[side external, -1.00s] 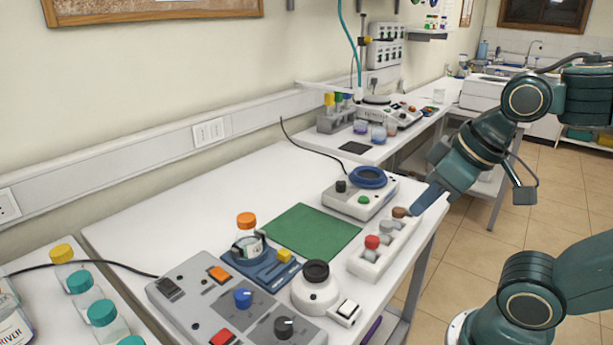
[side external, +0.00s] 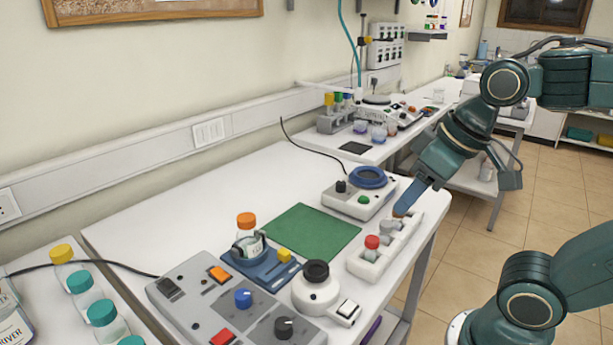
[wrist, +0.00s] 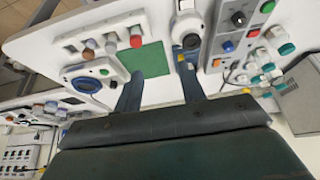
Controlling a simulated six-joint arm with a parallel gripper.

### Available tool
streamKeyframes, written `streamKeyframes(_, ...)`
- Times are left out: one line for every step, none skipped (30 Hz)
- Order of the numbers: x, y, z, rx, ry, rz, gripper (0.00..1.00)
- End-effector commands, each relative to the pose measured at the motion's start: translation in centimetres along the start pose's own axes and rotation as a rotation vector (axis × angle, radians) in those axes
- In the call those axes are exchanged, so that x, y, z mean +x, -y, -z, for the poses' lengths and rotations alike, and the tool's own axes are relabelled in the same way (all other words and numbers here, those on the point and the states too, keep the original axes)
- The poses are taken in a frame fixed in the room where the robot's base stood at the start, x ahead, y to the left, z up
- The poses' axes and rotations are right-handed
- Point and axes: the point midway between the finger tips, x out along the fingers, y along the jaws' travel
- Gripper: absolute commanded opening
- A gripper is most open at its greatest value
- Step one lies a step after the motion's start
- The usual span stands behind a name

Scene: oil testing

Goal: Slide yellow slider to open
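The yellow slider (side external: 285,255) is a small yellow block on a blue fixture (side external: 262,268) near the middle front of the white table. A clear bottle with an orange cap (side external: 246,220) stands in the fixture. My gripper (side external: 401,209) is up and to the right of the slider, in front of the white rack, apart from the slider. In the wrist view my gripper (wrist: 156,72) has its two blue fingers spread with nothing between them; the right finger partly hides the fixture there.
A green mat (side external: 312,232) lies behind the fixture. A white rack with capped vials (side external: 366,267) stands to the right. A round white device (side external: 315,290) sits close beside the fixture, and a grey control panel (side external: 205,310) is in front. A device with a blue ring (side external: 350,205) stands behind.

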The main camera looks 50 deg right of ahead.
Motion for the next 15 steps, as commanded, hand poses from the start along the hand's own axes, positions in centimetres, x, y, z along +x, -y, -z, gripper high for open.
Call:
streamKeyframes(0.1,0.1,0.8,-0.001,0.017,0.002,0.4)
streamKeyframes(0.2,0.1,1.2,-0.001,0.026,0.002,0.4)
streamKeyframes(0.3,0.2,1.9,-0.001,0.039,0.004,0.4)
streamKeyframes(0.4,0.3,2.4,0.0,0.049,0.004,0.4)
streamKeyframes(0.5,0.4,2.9,0.0,0.06,0.005,0.4)
streamKeyframes(0.7,0.5,3.6,0.001,0.074,0.006,0.4)
streamKeyframes(0.8,0.6,4.1,0.001,0.085,0.007,0.4)
streamKeyframes(1.0,0.6,4.7,0.001,0.095,0.007,0.4)
streamKeyframes(1.2,0.8,5.3,0.001,0.109,0.008,0.4)
streamKeyframes(1.4,0.8,5.8,0.001,0.12,0.009,0.4)
streamKeyframes(1.7,0.9,6.3,0.001,0.131,0.009,0.4)
streamKeyframes(2.0,1.1,7.0,0.001,0.145,0.009,0.4)
streamKeyframes(2.2,1.2,7.5,0.001,0.155,0.01,0.4)
streamKeyframes(2.5,1.3,8.0,0.001,0.165,0.01,0.4)
streamKeyframes(2.9,1.4,8.7,0.002,0.18,0.01,0.4)
